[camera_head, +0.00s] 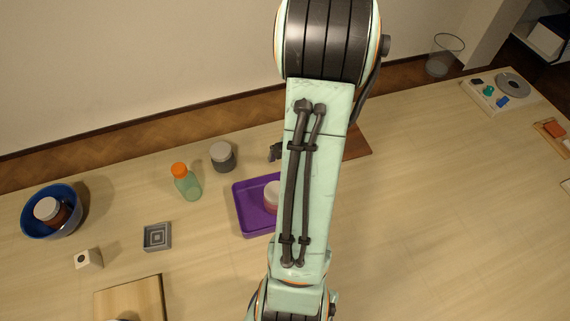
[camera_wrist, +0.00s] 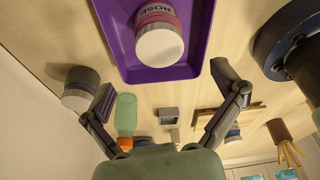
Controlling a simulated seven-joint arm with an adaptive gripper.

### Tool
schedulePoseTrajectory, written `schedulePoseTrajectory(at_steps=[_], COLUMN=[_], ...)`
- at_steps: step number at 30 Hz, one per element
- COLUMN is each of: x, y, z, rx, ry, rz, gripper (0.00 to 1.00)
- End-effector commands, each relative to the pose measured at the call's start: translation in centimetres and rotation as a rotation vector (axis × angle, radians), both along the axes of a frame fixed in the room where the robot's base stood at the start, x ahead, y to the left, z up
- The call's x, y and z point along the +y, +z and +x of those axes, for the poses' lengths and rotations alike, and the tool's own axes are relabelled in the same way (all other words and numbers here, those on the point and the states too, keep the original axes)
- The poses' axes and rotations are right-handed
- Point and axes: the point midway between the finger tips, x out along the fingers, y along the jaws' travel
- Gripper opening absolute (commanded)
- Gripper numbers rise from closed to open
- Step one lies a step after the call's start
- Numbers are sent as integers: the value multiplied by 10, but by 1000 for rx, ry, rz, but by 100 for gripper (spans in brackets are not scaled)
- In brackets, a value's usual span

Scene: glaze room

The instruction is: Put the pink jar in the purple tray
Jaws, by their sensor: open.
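The pink jar (camera_head: 272,197) has a white lid and stands in the purple tray (camera_head: 243,212); my arm hides part of both in the head view. In the wrist view the jar (camera_wrist: 160,44), labelled ROSE, is seen lid-first inside the tray (camera_wrist: 197,40), apart from my fingers. My gripper (camera_wrist: 163,88) is open and empty, its fingers spread wide near the tray's edge in that picture. In the head view my arm hides most of the gripper.
A green bottle with an orange cap (camera_head: 188,184) and a grey jar (camera_head: 222,157) stand left of the tray. Farther left are a grey square dish (camera_head: 157,237), a small white block (camera_head: 88,259), a wooden board (camera_head: 132,299) and a blue bowl (camera_head: 72,223) holding a brown jar. Table right of my arm is mostly clear.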

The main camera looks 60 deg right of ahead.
Motion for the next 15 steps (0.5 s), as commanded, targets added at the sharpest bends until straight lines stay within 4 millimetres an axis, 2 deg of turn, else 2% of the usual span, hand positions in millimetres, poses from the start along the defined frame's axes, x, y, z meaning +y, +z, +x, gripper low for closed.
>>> schedulePoseTrajectory(at_steps=[3, 6, 15], x=[-5, -7, -4], y=[20, 30, 38], z=[-3, -5, -3], rx=[-2, 0, 7], ry=[-1, -2, -5], rz=[-4, -1, 2], gripper=[94, 94, 94])
